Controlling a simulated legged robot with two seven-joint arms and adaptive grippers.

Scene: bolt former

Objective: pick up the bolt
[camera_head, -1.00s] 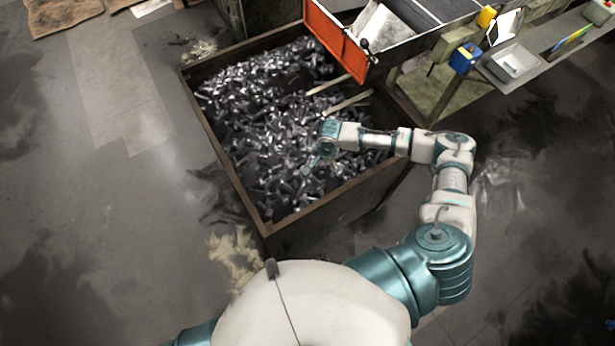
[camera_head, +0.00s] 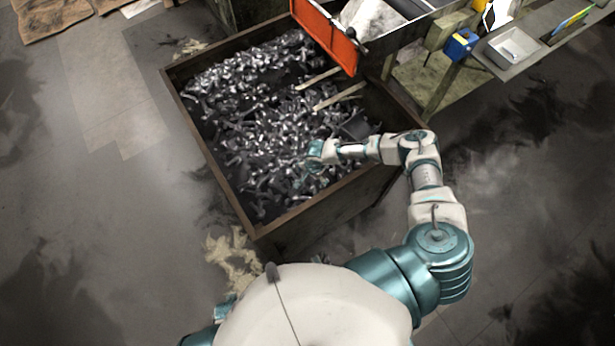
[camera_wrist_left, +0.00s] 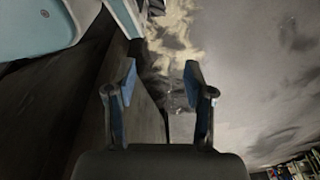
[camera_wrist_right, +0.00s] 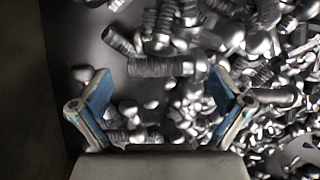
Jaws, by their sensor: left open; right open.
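Many loose silver bolts (camera_head: 250,75) lie heaped in a large brown bin (camera_head: 215,170); several show close up in the right wrist view. My right gripper (camera_head: 312,166) is over the front right part of the heap. In the right wrist view my right gripper (camera_wrist_right: 160,88) is open, with nothing held. One threaded bolt (camera_wrist_right: 160,67) lies crosswise just beyond and between its fingertips; I cannot tell whether they touch it. My left gripper (camera_wrist_left: 160,82) is open and empty, outside the bin. In the head view, the left gripper is mostly hidden behind my body.
A dark bin wall (camera_wrist_right: 25,90) stands close left of the right gripper. An orange panel (camera_head: 325,35) of the machine overhangs the bin's back right edge. Two pale bars (camera_head: 338,97) reach over the heap. A grey tray (camera_head: 513,46) sits on a shelf at right.

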